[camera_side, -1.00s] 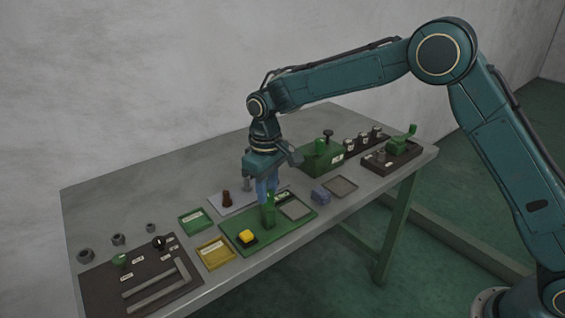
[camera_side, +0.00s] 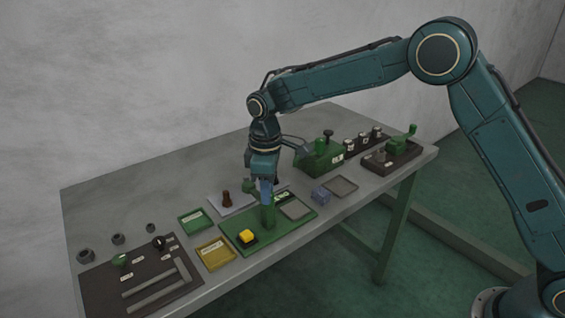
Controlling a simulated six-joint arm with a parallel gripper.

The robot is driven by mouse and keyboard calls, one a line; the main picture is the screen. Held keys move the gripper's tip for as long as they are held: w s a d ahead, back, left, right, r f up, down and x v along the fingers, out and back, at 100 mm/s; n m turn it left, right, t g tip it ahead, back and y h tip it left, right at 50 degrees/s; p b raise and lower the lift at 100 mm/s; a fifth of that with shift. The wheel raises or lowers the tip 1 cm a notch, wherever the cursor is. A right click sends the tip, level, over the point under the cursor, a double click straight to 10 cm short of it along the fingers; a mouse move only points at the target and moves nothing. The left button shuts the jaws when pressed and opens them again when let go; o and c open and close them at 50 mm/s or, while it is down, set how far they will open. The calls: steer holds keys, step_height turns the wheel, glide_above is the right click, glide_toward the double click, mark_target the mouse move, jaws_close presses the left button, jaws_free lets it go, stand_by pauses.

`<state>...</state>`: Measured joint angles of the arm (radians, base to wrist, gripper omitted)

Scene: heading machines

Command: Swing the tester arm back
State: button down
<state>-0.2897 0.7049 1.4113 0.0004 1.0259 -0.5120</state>
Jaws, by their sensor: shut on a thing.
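A green knob-like part (camera_side: 248,186) shows just left of the fingers, perhaps the arm's end. The fingers hide most of the arm, so its exact direction cannot be told.
A blue block (camera_side: 320,195) and a grey tray (camera_side: 343,186) lie to the right. Green (camera_side: 194,219) and yellow (camera_side: 215,253) trays lie to the left, with a dark panel (camera_side: 140,285) beyond. A brown peg (camera_side: 226,199) stands behind. Green machines (camera_side: 322,160) stand at the right end.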

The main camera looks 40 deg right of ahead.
steer(key=shift+r, duration=0.1)
steer(key=c, duration=1.1)
jaws_free()
step_height(320, 180, up, 14)
